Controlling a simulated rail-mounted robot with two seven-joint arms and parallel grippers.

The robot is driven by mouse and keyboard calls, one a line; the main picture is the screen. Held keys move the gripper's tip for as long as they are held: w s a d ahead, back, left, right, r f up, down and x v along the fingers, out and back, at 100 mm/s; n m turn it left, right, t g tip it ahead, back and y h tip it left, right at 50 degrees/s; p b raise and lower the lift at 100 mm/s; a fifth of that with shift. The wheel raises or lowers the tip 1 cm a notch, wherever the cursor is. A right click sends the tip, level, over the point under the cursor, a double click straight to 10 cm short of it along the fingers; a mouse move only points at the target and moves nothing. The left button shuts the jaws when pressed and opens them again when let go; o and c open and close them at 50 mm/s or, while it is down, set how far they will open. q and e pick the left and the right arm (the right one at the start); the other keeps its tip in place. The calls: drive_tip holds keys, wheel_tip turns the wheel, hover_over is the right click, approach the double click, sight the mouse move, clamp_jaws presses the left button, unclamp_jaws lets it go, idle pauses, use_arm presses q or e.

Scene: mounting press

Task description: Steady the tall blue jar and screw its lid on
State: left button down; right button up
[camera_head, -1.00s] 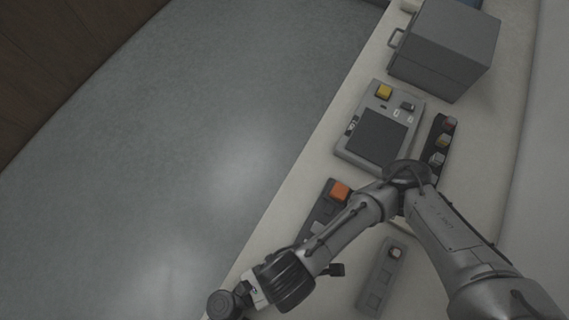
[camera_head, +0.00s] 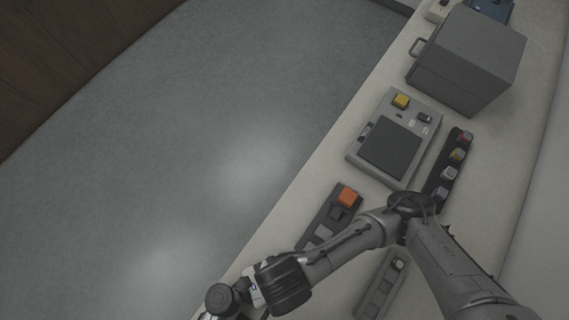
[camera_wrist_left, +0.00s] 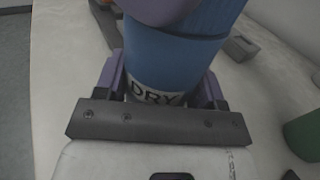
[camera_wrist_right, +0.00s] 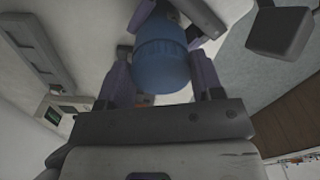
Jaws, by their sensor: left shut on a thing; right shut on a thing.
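The tall blue jar (camera_wrist_left: 165,68), with a white label reading "DRY", stands between the fingers of my left gripper (camera_wrist_left: 165,92) in the left wrist view. My left gripper is shut on the jar. The blue lid (camera_wrist_right: 162,62) is between the fingers of my right gripper (camera_wrist_right: 160,85) in the right wrist view, and my right gripper is shut on it. The lid (camera_wrist_left: 218,18) also shows above the jar, behind a purple finger. The lid is at the jar's top; its seating cannot be told. The head view does not show jar or lid.
On the bench are a grey box (camera_head: 467,60), a panel with a yellow button (camera_head: 400,101), a dark strip with several knobs (camera_head: 447,174) and a block with an orange button (camera_head: 348,195). A green round object (camera_wrist_left: 303,135) stands right of the jar in the left wrist view.

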drive_tip(key=shift+w+m, duration=0.1)
drive_tip(key=shift+m, duration=0.3)
drive_tip(key=o, duration=0.9)
drive_tip(key=shift+r, duration=2.25)
drive_tip(key=shift+c, duration=0.4)
